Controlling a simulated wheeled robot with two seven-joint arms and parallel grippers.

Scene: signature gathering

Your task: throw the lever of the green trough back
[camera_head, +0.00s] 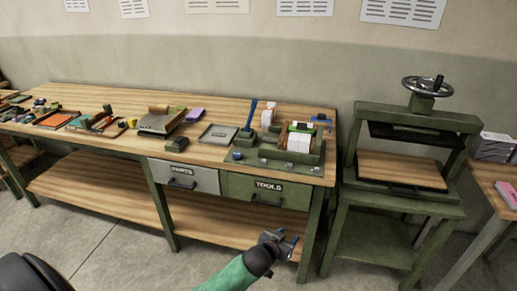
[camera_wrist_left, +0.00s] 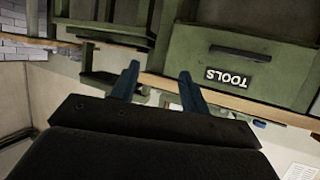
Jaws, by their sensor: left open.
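The green trough (camera_head: 268,163) stands at the right end of the long workbench, with a block of white sheets (camera_head: 299,140) in it. A blue lever (camera_head: 251,115) rises upright at its back left side. My left gripper (camera_head: 282,243) is low in front of the bench, below the TOOLS drawer and well apart from the trough and lever. In the left wrist view its two blue fingers (camera_wrist_left: 158,85) are spread with nothing between them. The lever cannot be made out in that view. My right gripper is not in view.
The TOOLS drawer (camera_head: 268,191) and PARTS drawer (camera_head: 184,175) are shut under the bench top. A grey tray (camera_head: 218,134) lies left of the trough. A green press with a handwheel (camera_head: 428,86) stands to the right. Small items crowd the bench's left part.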

